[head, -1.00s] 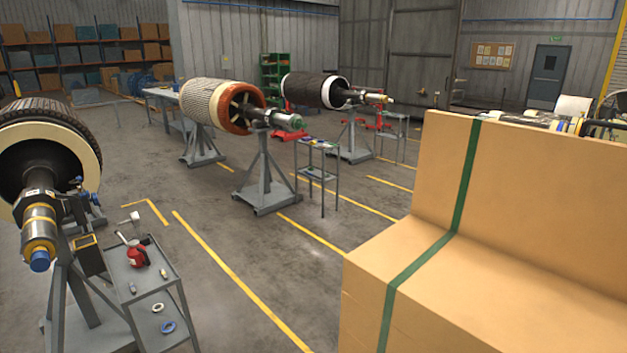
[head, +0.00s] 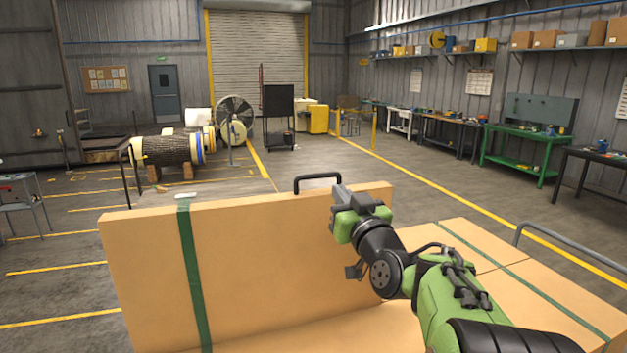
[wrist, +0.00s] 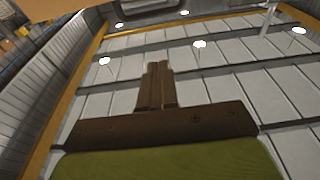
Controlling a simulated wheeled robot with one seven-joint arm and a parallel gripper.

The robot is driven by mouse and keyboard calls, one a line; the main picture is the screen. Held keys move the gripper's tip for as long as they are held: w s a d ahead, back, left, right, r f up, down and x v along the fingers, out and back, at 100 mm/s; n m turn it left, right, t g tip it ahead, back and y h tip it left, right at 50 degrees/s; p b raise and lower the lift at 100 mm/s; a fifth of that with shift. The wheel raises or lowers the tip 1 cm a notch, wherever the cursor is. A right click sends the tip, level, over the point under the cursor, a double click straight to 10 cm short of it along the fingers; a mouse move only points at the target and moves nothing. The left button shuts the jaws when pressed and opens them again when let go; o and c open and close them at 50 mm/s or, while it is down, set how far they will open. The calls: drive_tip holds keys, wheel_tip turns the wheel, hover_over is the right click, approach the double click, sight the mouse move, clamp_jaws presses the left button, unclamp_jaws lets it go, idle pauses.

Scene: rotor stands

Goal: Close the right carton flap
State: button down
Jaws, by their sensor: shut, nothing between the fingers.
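The carton has a tan cardboard flap (head: 265,265) standing upright, with a green strip down its left part. To its right a level tan carton top (head: 560,297) also carries a green strip. I cannot tell for certain which part is the right flap. My gripper (head: 345,193) is at the upper right part of the upright flap, in front of it in the head view. Whether it touches the flap is unclear. In the wrist view, my gripper (wrist: 157,72) has its brown fingers together and empty, facing a pale shutter door. No cardboard is clearly seen near its fingertips there.
A black handle (head: 317,178) rises behind the upright flap, and a grey rail (head: 570,243) stands behind the carton at right. A rotor (head: 172,149) lies low at left. Workbenches (head: 525,150) line the right wall. The floor beyond the carton is mostly open.

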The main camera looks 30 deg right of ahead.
drive_tip(key=d+f+p+x, duration=0.1)
drive_tip(key=p+x, duration=0.4)
drive_tip(key=x, duration=0.6)
drive_tip(key=shift+w+f, duration=0.35)
drive_tip(key=shift+f, duration=0.35)
drive_tip(key=shift+a, duration=0.1)
drive_tip(key=shift+w, duration=0.1)
